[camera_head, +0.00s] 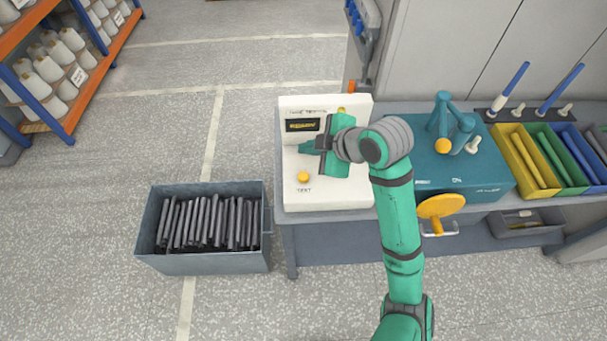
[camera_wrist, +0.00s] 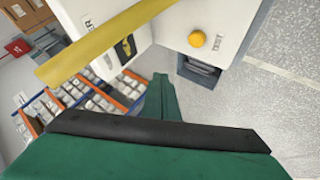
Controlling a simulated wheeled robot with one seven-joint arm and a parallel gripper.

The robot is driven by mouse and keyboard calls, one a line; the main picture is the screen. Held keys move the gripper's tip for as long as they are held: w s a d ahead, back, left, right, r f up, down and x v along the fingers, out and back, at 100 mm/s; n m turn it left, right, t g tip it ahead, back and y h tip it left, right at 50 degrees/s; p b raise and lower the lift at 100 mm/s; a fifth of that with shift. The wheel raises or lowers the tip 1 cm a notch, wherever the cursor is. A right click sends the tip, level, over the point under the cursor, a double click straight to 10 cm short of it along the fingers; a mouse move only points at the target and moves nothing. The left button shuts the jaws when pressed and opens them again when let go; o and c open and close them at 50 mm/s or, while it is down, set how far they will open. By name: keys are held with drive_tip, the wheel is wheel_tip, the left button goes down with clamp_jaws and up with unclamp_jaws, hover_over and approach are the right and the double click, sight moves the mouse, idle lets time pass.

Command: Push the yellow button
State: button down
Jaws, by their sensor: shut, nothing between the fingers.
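The yellow button (camera_head: 303,177) is a small round dome on the flat front part of a white tester (camera_head: 350,195), above the word TEST. It also shows in the wrist view as a yellow dome (camera_wrist: 197,39) near the top. My gripper (camera_head: 304,147) is shut and empty. In the head view its fingertips point left, just below the dark display (camera_head: 303,125) and above the button in the picture, apart from it. In the wrist view the green fingers (camera_wrist: 160,92) show below and left of the button. My gripper and wrist hide part of the tester's right side.
A grey bin (camera_head: 205,258) of dark slats stands on the floor at the left. A teal box (camera_head: 480,180) and colored trays (camera_head: 525,165) sit right of the tester. A yellow strip (camera_wrist: 110,42) crosses the wrist view near the tester.

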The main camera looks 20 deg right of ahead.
sight(307, 178)
drive_tip(key=shift+f, duration=4.4)
drive_tip(key=shift+f, duration=0.1)
drive_tip(key=shift+f, duration=0.35)
drive_tip(key=shift+f, duration=0.5)
drive_tip(key=shift+r, duration=0.95)
drive_tip(key=shift+r, duration=2.5)
